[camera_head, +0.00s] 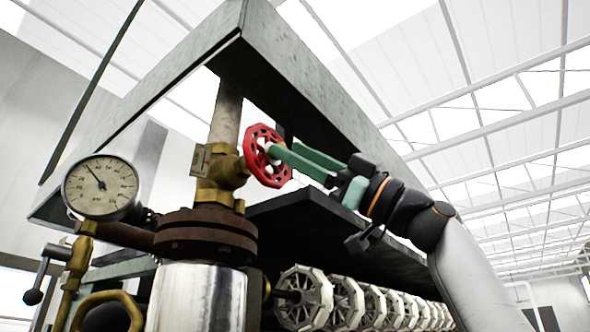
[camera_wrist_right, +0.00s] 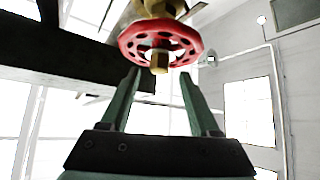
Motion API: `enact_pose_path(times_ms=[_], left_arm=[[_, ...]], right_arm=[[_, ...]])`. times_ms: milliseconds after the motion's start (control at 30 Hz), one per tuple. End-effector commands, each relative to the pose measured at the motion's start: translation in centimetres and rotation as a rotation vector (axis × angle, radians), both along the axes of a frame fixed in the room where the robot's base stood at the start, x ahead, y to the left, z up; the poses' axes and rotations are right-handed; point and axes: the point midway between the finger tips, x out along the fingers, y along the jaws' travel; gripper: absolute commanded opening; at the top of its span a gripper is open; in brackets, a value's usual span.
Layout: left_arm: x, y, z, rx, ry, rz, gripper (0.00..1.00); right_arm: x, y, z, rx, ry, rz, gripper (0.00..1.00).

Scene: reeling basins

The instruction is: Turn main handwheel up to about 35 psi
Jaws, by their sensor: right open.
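The red handwheel (camera_head: 266,156) sits on a brass valve (camera_head: 218,178) on the vertical pipe. My right gripper (camera_head: 276,150) reaches it from the right, with its green fingers at the wheel's face. In the right wrist view the handwheel (camera_wrist_right: 160,42) is ahead, and the open fingers (camera_wrist_right: 160,78) are spread to either side of its lower part, around the brass stem end. I cannot tell whether they touch the rim. The round white pressure gauge (camera_head: 101,187) is at the left; its dark needle points up and left, and its numbers are too small to read surely. My left gripper is not in view.
A grey metal shelf (camera_head: 300,75) overhangs the valve closely. A rusty flange (camera_head: 205,235) and shiny cylinder (camera_head: 197,297) stand below. A row of white reels (camera_head: 305,298) runs to the lower right. A black-knobbed lever (camera_head: 33,296) is at the lower left.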

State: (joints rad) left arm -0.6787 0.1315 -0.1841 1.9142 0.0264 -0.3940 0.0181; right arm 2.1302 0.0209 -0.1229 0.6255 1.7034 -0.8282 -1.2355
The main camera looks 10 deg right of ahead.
Motion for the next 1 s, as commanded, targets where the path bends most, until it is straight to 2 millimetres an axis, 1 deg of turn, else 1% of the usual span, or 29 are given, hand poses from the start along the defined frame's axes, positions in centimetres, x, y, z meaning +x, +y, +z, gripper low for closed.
enact_pose_path(times_ms=[33, 233, 400, 533, 700, 1000], left_arm=[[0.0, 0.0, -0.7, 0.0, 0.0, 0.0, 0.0], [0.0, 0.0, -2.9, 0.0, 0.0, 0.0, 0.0], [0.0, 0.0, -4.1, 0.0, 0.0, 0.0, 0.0], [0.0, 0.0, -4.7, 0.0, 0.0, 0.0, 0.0], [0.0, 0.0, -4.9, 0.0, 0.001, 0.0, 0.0], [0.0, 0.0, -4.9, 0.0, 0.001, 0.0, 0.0]], right_arm=[[0.0, -0.7, -0.8, 0.002, 0.002, -0.003, 0.62], [-1.0, -3.8, -3.5, 0.003, -0.001, -0.004, 0.62], [-1.8, -6.6, -5.5, 0.001, 0.001, -0.003, 0.62], [-2.3, -8.2, -6.5, 0.001, 0.001, -0.002, 0.62], [-2.6, -9.1, -7.1, -0.001, 0.002, 0.0, 0.62], [-2.7, -9.2, -7.1, -0.001, 0.003, 0.0, 0.62]])
